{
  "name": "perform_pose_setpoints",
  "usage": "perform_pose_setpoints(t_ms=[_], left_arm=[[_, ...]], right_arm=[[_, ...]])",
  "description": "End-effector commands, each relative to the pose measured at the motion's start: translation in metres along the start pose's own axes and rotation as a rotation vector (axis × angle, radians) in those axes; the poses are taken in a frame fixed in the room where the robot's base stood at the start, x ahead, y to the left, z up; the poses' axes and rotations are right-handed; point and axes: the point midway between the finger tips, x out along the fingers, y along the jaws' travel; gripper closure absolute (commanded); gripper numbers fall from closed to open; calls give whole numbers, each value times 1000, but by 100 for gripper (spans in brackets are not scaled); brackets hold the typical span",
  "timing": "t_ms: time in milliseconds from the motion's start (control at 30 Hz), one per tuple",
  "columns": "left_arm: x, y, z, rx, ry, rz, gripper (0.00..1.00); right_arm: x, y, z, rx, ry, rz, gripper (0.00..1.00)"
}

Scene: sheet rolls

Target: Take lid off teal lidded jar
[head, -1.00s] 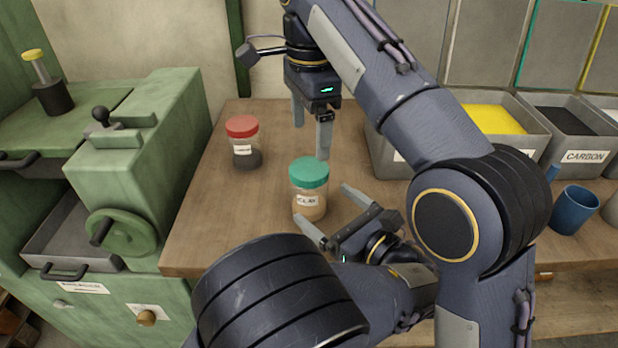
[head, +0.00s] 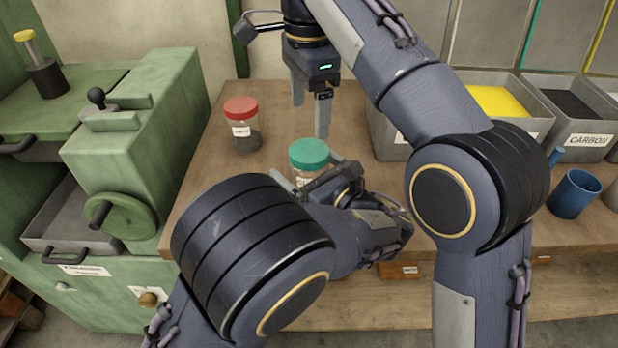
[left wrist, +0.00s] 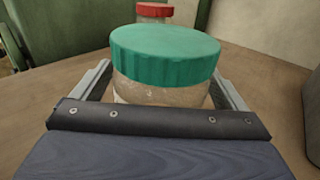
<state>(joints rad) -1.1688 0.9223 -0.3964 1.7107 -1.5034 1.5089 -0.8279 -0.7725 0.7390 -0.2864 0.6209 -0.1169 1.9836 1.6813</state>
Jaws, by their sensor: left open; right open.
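The teal lidded jar stands upright on the wooden table, its teal lid (head: 309,153) on top. In the left wrist view the lid (left wrist: 165,50) and the clear body (left wrist: 160,92) fill the middle. My left gripper (head: 318,172) is open, low at the jar, with one finger on either side of the body, below the lid. Whether the fingers touch the glass cannot be told. In the head view my gripper hides much of the jar's lower part. My right gripper (head: 310,115) is open and empty, pointing down above the table just behind the jar.
A red-lidded jar (head: 243,125) stands behind and left of the teal one. Grey bins (head: 567,140) line the right back, one labelled CARBON. A blue cup (head: 573,194) stands at the right. A green machine (head: 140,140) borders the table's left side.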

Motion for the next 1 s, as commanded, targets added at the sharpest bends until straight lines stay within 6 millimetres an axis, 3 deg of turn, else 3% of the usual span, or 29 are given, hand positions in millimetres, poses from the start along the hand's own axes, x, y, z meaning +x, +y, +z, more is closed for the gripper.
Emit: perform_pose_setpoints(t_ms=[67,700,1000], left_arm=[[0,0,0,0,0,0,9],[0,0,0,0,0,0,93],[0,0,0,0,1,0,96]], right_arm=[[0,0,0,0,0,0,17],[1,0,0,30,2,3,17],[2,0,0,294,5,8,17]])
